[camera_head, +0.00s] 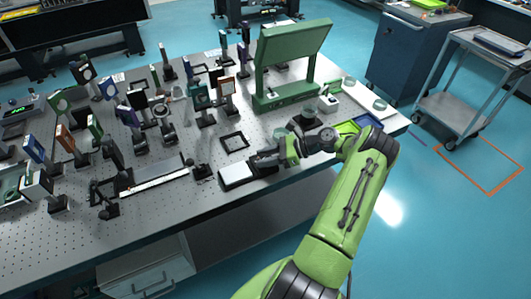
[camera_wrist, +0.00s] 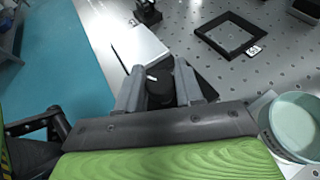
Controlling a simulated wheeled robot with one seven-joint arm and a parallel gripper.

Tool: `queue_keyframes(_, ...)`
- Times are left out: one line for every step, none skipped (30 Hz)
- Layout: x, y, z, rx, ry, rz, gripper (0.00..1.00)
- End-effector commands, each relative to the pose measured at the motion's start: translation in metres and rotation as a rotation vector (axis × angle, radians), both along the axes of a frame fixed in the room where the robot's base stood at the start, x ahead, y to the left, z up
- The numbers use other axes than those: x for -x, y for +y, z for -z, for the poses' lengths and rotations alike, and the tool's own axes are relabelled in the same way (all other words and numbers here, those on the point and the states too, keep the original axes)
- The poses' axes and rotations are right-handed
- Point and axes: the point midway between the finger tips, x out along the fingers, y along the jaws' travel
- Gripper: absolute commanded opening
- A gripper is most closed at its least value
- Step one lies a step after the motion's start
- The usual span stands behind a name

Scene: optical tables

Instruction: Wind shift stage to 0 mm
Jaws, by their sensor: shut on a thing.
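In the wrist view my gripper (camera_wrist: 159,88) has its two grey fingers on either side of a black knob (camera_wrist: 160,93). The knob has a short white mark on its top and sits at the end of the shift stage (camera_wrist: 140,46), a pale flat slab with a dark edge. In the head view the stage (camera_head: 236,174) lies near the front edge of the optical table, and my gripper (camera_head: 258,160) reaches it from the right. The knob is hidden there by my gripper. I cannot read any millimetre scale.
A black square frame (camera_wrist: 231,33) lies flat beyond the knob. A pale green round dish (camera_wrist: 296,125) is close at the right. In the head view, a long rail (camera_head: 155,181) lies left of the stage, many upright optics stand behind, and a green panel (camera_head: 290,58) stands at the back.

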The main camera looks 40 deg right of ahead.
Motion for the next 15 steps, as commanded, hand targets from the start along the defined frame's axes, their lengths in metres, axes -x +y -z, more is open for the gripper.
queue_keyframes(-0.0007, -0.0007, -0.0012, 0.000, -0.004, -0.021, 0.06)
queue_keyframes(-0.0006, -0.0007, -0.0012, 0.000, -0.005, -0.035, 0.06)
queue_keyframes(-0.0007, -0.0007, -0.0012, 0.001, -0.005, -0.052, 0.06)
queue_keyframes(-0.0007, -0.0006, -0.0009, 0.000, -0.005, -0.062, 0.06)
queue_keyframes(-0.0007, -0.0006, -0.0013, 0.000, -0.005, -0.073, 0.06)
queue_keyframes(-0.0007, -0.0005, -0.0011, 0.000, -0.005, -0.085, 0.06)
queue_keyframes(-0.0007, -0.0006, -0.0009, 0.001, -0.005, -0.092, 0.06)
queue_keyframes(-0.0007, -0.0002, -0.0011, 0.001, -0.005, -0.099, 0.06)
queue_keyframes(-0.0007, -0.0003, -0.0012, 0.001, -0.005, -0.107, 0.06)
queue_keyframes(-0.0007, -0.0005, -0.0011, 0.002, -0.005, -0.111, 0.06)
queue_keyframes(-0.0006, -0.0004, -0.0011, 0.001, -0.004, -0.115, 0.06)
queue_keyframes(-0.0005, -0.0001, -0.0011, 0.001, -0.004, -0.120, 0.06)
queue_keyframes(-0.0005, 0.0000, -0.0011, 0.000, -0.005, -0.123, 0.06)
queue_keyframes(-0.0006, -0.0001, -0.0011, 0.000, -0.004, -0.124, 0.06)
queue_keyframes(-0.0006, -0.0001, -0.0012, 0.000, -0.005, -0.125, 0.06)
